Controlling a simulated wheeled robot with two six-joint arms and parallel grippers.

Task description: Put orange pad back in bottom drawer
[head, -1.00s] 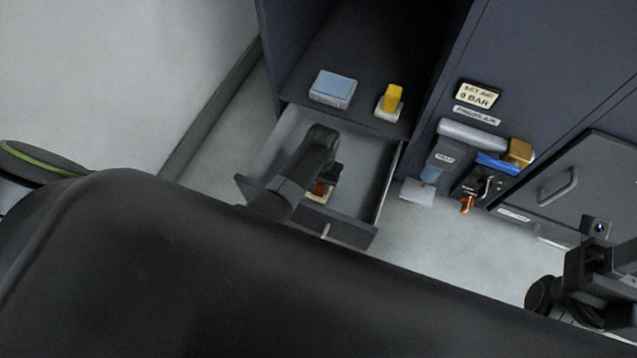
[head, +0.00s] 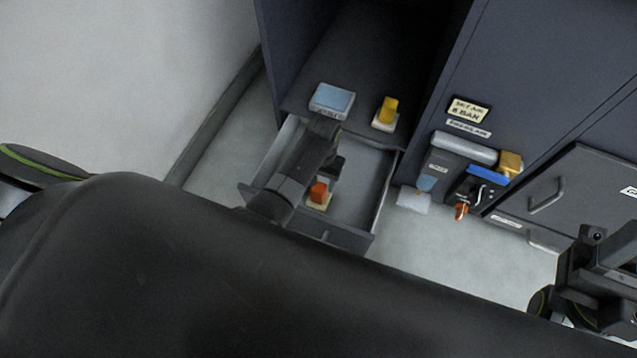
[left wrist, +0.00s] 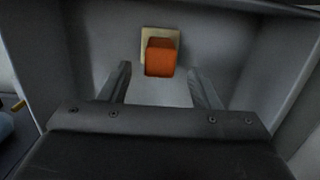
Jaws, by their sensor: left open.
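The orange pad (head: 319,192), an orange block on a pale cream base, lies on the floor of the open bottom drawer (head: 367,190). In the left wrist view the orange pad (left wrist: 160,58) sits just beyond and between the fingertips, near the drawer's far wall there. My left gripper (left wrist: 157,78) is open, its two fingers apart and not touching the pad. In the head view my left arm reaches down into the drawer and hides part of it; the left fingertips are hard to make out. My right gripper (head: 565,300) is at the lower right, its fingers not clear.
On the shelf above the drawer are a blue pad (head: 332,98) and a yellow pad (head: 387,110). A pressure unit (head: 463,150) with a red-orange knob (head: 461,211) sticks out to the right. A handled cabinet door (head: 570,190) is farther right.

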